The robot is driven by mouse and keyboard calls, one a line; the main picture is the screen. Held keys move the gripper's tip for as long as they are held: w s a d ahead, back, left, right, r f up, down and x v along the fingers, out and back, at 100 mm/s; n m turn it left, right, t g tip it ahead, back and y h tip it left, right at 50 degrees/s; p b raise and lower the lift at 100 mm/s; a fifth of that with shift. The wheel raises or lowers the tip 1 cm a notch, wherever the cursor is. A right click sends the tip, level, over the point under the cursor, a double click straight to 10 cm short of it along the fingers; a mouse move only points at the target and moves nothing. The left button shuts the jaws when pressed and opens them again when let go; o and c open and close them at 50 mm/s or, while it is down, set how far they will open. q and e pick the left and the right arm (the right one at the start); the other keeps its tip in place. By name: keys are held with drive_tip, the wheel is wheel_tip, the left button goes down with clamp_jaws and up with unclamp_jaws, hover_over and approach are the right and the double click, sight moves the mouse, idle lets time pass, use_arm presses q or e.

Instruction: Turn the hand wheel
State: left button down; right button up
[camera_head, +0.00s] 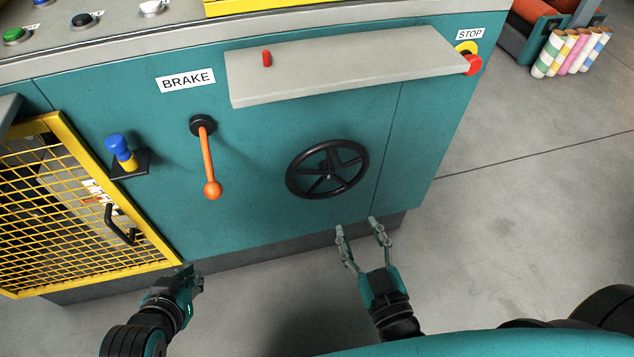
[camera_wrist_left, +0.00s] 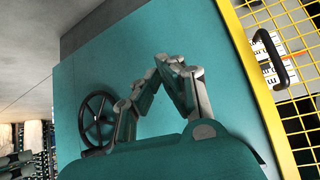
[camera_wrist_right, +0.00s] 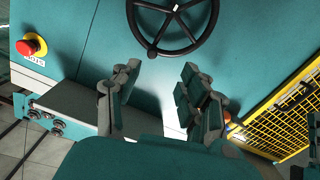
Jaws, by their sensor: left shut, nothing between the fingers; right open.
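The black hand wheel (camera_head: 350,187) is mounted on the teal front panel of the machine, to the right of the brake lever. It also shows at the left of the left wrist view (camera_wrist_left: 84,122) and at the top of the right wrist view (camera_wrist_right: 212,40). My right gripper (camera_head: 357,222) is open and empty, a little below the wheel and apart from it; its fingers (camera_wrist_right: 155,80) point toward the wheel in the right wrist view. My left gripper (camera_head: 192,272) is shut and empty, low in front of the panel near the yellow mesh door.
A grey shelf (camera_head: 345,68) juts out above the wheel. An orange brake lever (camera_head: 207,160) hangs left of it, and a blue-and-yellow knob (camera_head: 122,150) is further left. A yellow mesh door (camera_head: 152,222) is at left. A red stop button (camera_head: 473,65) sits at the right corner.

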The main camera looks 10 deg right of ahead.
drive_tip(key=r, duration=0.1)
drive_tip(key=b, duration=0.2)
approach(338, 169)
drive_tip(key=shift+t, duration=0.3)
drive_tip(key=w, duration=0.5)
drive_tip(key=shift+w+a+f, duration=0.15)
drive_tip(key=shift+w+f, duration=0.05)
drive_tip(key=shift+f, duration=0.1)
drive_tip(key=w, duration=0.6)
drive_tip(key=shift+a, duration=0.1)
drive_tip(key=shift+w+b, duration=0.35)
drive_tip(key=shift+w, duration=0.45)
use_arm(q)
drive_tip(key=w+d+r+t+h, duration=0.2)
drive_tip(key=w+r+t, duration=0.4)
drive_tip(key=r, duration=0.4)
drive_tip(key=shift+d+r+t, duration=0.4)
drive_tip(key=shift+d+t, duration=0.05)
drive_tip(key=shift+t, duration=0.25)
use_arm(e)
drive_tip(key=shift+c, duration=0.2)
clamp_jaws()
